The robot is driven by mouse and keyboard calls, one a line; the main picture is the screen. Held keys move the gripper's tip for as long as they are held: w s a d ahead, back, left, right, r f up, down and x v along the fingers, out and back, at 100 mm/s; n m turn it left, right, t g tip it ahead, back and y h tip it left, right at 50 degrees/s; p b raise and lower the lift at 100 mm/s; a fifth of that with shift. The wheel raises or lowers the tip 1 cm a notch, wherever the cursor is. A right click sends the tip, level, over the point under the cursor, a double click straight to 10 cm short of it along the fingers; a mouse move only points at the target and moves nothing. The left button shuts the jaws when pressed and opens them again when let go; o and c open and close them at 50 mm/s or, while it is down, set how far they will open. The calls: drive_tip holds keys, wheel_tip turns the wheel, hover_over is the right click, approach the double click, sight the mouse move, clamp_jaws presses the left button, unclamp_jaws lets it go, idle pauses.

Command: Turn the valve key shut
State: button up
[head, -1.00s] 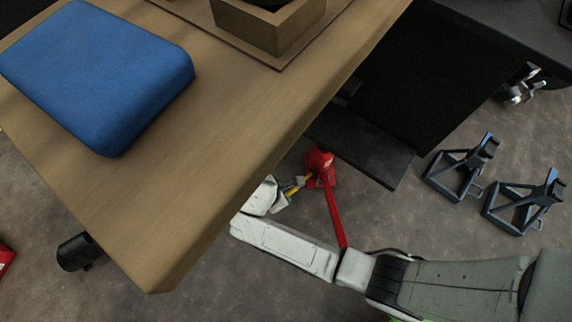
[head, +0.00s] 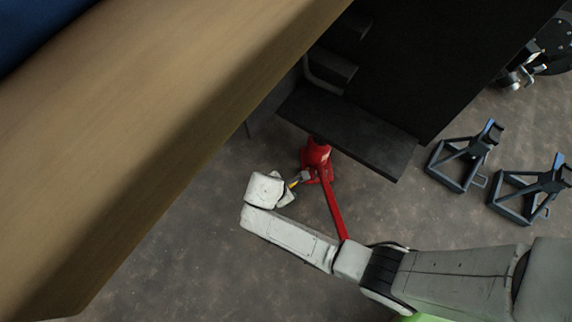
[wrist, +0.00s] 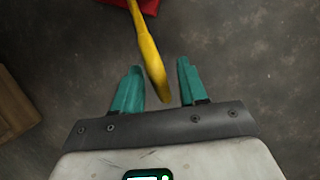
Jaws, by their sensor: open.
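The valve key appears as a yellow bar (wrist: 148,50) running down from a red part (wrist: 143,5) at the top of the wrist view. Its lower end lies between the two teal fingers of my gripper (wrist: 158,68). The fingers are open, with a gap on both sides of the bar in the picture. In the head view the red jack (head: 316,160) stands on the floor, with a long red handle (head: 333,207) reaching down to behind my arm. A bit of the yellow bar (head: 293,184) shows beside my gripper, whose fingertips are hard to make out there.
A dark forklift body with a black step (head: 350,134) overhangs just above the jack. A large wooden surface (head: 150,110) fills the upper left. Two jack stands (head: 464,160) (head: 528,191) stand at right. The floor below left of my arm is clear.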

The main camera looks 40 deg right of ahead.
clamp_jaws()
drive_tip(key=shift+s+m, duration=0.1)
drive_tip(key=shift+m, duration=0.2)
drive_tip(key=shift+s+m+t+y+p, duration=0.15)
drive_tip(key=shift+m+t+y+p, duration=0.15)
drive_tip(key=shift+m+t+p, duration=0.7)
drive_tip(key=shift+s+a+f+m+t+h+b, duration=0.15)
drive_tip(key=shift+m+t+b, duration=0.5)
drive_tip(key=shift+m+b, duration=0.7)
drive_tip(key=shift+f+m+t+h+b, duration=0.2)
drive_tip(key=shift+m+t+b, duration=0.7)
drive_tip(key=shift+m, duration=0.7)
drive_tip(key=shift+s+a+f+m+t+h+b, duration=0.15)
drive_tip(key=shift+m+t+b, duration=0.3)
drive_tip(key=shift+m+b, duration=0.95)
drive_tip(key=shift+m, duration=0.25)
